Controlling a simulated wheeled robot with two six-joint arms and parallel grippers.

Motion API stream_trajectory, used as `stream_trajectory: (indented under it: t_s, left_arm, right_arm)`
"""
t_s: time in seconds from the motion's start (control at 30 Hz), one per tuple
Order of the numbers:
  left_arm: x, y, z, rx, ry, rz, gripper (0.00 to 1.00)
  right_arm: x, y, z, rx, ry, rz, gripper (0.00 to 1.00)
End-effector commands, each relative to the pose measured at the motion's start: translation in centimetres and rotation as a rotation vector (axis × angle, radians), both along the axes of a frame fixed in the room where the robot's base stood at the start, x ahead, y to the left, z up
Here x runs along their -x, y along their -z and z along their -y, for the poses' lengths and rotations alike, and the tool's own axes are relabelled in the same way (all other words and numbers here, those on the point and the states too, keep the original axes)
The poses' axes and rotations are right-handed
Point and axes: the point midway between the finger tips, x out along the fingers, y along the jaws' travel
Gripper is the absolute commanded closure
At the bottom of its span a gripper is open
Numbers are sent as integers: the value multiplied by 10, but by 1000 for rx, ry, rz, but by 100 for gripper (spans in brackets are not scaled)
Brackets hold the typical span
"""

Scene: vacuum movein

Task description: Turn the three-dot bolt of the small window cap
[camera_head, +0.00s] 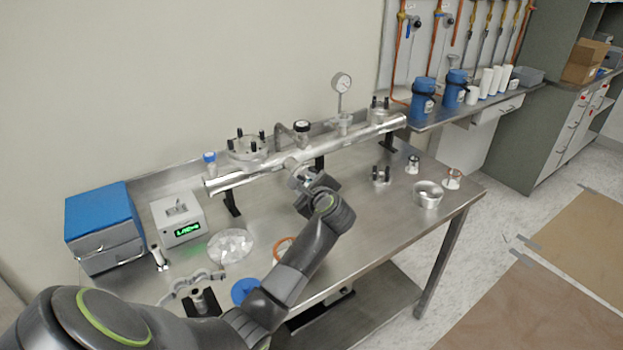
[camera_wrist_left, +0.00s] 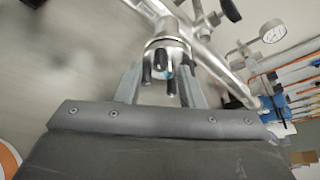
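A small metal window cap with several dark bolts (camera_wrist_left: 160,58) sits on the end of a side port of the metal tube and shows between my left gripper's fingers in the left wrist view. The dots on the bolts are too small to make out. My left gripper (camera_wrist_left: 158,88) is open, its two fingers apart on either side of the bolts. I cannot tell whether a finger touches a bolt. In the head view the left gripper (camera_head: 304,186) is at the tube's front port and hides most of the cap. My right gripper is not in view.
The long metal tube (camera_head: 245,178) stands on supports on the steel table (camera_head: 345,240), with a gauge (camera_head: 341,83) above it. A blue-topped box (camera_head: 100,212) and a green-display device (camera_head: 180,220) stand left. A metal ring (camera_head: 428,196) and small flanged parts stand right.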

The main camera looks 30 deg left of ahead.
Motion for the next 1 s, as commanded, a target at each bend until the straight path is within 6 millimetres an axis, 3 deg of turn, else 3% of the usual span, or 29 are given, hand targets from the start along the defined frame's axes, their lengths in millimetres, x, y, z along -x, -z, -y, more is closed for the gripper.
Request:
stream_trajectory:
  t_s: [0.43,0.7,1.0]
  left_arm:
    - [2,4,-8,-1,-3,-1,65]
    - [2,4,-8,-1,-3,-1,100]
    - [2,2,-8,-7,-2,-19,100]
  right_arm:
    - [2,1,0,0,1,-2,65]
    - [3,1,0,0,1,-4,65]
    - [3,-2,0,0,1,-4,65]
